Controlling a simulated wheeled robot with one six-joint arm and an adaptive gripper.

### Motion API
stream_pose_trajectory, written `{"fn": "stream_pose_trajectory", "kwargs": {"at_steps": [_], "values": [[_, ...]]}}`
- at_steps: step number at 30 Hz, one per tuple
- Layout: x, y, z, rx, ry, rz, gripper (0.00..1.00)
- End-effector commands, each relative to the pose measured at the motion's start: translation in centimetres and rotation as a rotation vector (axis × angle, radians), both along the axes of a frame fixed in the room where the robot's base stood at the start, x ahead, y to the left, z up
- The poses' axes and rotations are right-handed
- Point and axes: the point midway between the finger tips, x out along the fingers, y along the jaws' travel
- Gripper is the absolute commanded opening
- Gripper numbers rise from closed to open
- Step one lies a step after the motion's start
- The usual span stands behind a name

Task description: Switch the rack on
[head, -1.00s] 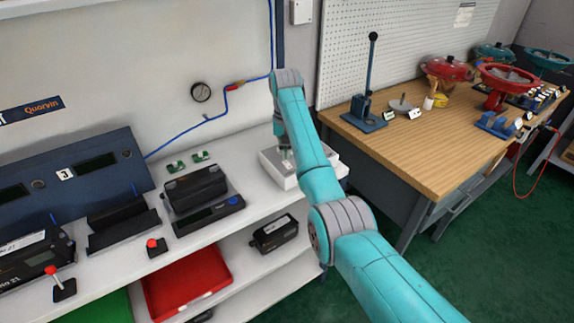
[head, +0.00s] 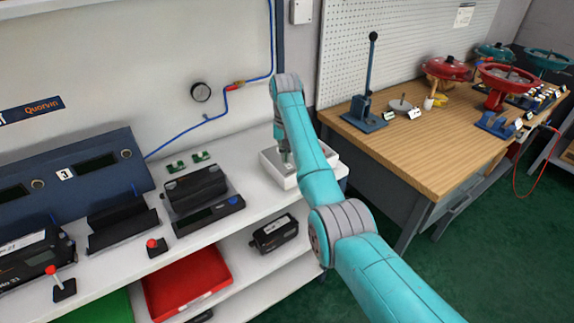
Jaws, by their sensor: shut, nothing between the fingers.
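The rack is a white shelving bench (head: 235,150) with a pale back panel. A dark blue panel (head: 70,180) marked 3 stands on its top at the left, with dark displays and round fittings. At the bench's right end lies a shallow white box (head: 318,153), partly hidden by my teal arm. My gripper (head: 285,158) is small in view, shut and empty, pointing down at this box. I cannot tell whether its tips touch the box. No switch on the rack can be made out clearly.
A red tray (head: 188,283) lies below. A wooden workbench (head: 430,135) with valves stands right.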

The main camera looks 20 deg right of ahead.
Motion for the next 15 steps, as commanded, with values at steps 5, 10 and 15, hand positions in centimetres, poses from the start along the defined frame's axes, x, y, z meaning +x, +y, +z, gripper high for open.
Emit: {"fn": "stream_pose_trajectory", "kwargs": {"at_steps": [5, 10, 15], "values": [[-0.01, -0.01, -0.25, 0.0, 0.0, 0.0, 0.0], [-0.01, 0.0, -0.46, 0.0, 0.001, 0.0, 0.0], [-0.02, -0.01, -0.7, 0.0, 0.001, 0.0, 0.0]]}}
